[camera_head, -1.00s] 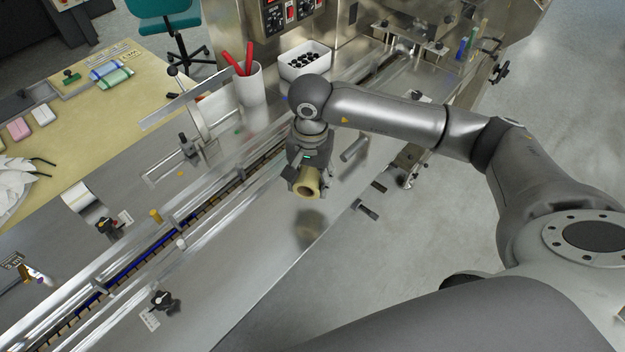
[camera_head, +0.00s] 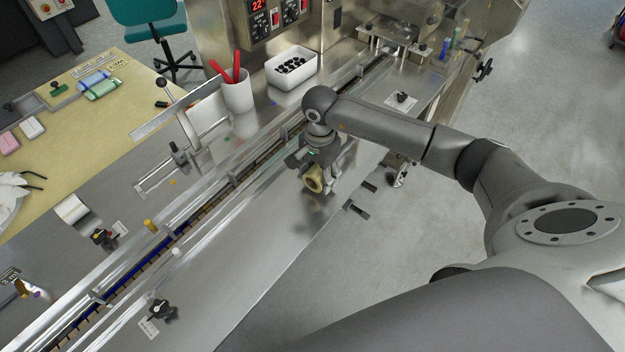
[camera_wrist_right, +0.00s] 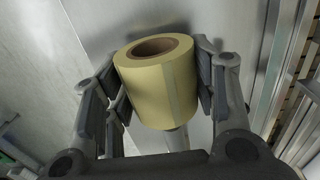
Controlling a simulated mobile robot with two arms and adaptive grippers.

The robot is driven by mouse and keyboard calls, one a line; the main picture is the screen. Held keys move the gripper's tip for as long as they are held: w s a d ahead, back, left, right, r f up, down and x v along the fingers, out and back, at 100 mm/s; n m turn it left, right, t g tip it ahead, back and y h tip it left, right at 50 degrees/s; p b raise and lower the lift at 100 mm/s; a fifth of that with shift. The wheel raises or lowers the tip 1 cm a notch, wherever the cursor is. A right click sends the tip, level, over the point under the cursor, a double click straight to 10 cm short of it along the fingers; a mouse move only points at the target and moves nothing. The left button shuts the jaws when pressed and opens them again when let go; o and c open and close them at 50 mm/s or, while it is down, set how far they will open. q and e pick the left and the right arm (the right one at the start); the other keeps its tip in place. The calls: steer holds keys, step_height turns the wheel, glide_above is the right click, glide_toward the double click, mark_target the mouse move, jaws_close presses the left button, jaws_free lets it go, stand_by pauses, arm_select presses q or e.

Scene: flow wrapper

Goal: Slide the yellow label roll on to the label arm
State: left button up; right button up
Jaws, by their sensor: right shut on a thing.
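The yellow label roll (camera_head: 314,179) is held in my right gripper (camera_head: 318,170) above the steel deck, near its right edge. In the right wrist view the roll (camera_wrist_right: 160,90) sits between the fingers of my right gripper (camera_wrist_right: 158,85), with its open brown core showing at the top. A short grey rod (camera_wrist_right: 178,138), which looks like the label arm, shows just below the roll there. I cannot tell whether its end is in the core or only beside the roll. In the head view my gripper and the roll largely hide that spot. My left gripper is out of view.
A white cup (camera_head: 238,95) with red sticks and a white bin (camera_head: 291,70) of dark pieces stand beyond the conveyor (camera_head: 170,245). A black knob (camera_head: 160,309) is on the near deck. The deck between the knob and my gripper is clear.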

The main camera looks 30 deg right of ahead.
mark_target(345, 146)
steer(key=shift+w+d+b, duration=0.1)
steer(key=shift+w+d, duration=0.25)
steer(key=shift+d, duration=0.5)
steer(key=shift+w+d+b, duration=0.1)
steer(key=shift+w+d, duration=0.25)
steer(key=shift+d, duration=0.45)
steer(key=shift+w+d+b, duration=0.1)
steer(key=shift+w+d, duration=0.25)
steer(key=shift+d, duration=0.5)
steer(key=d+b, duration=0.1)
steer(key=w+d, duration=0.1)
steer(key=d+b, duration=0.1)
steer(key=shift+w+d+f+b, duration=0.1)
steer(key=shift+w+d+b, duration=0.15)
steer(key=shift+b, duration=0.05)
steer(key=shift+w+d+b, duration=0.35)
steer(key=shift+d+b, duration=0.15)
steer(key=shift+d, duration=0.35)
steer(key=o, duration=1.1)
step_height(345, 146, up, 12)
steer(key=shift+r, duration=0.15)
